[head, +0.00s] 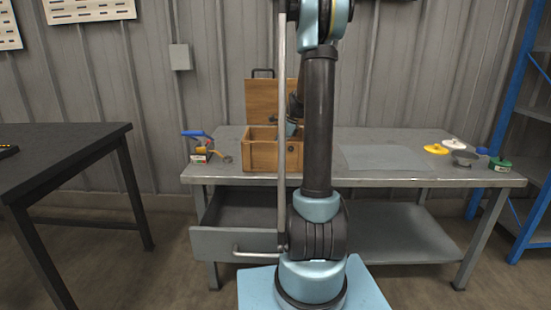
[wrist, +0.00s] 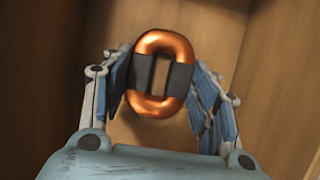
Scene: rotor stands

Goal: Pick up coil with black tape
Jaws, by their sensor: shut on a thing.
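The coil with black tape (wrist: 163,43) is an oblong copper ring with black bands on its two long sides, seen in the wrist view. My gripper (wrist: 160,82) has its blue-padded fingers on either side of the coil, shut on the black-taped sides. Brown wooden walls surround the coil in the wrist view. In the head view my arm reaches into the open wooden box (head: 260,155) on the workbench. The coil and fingertips are hidden there by the box and my arm.
The box lid (head: 261,100) stands raised at the back. A grey mat (head: 385,158), yellow (head: 436,149) and green (head: 500,164) items and a grey dish (head: 465,157) lie right on the workbench (head: 340,180). Tools (head: 200,150) stand left. A drawer (head: 240,243) hangs open below.

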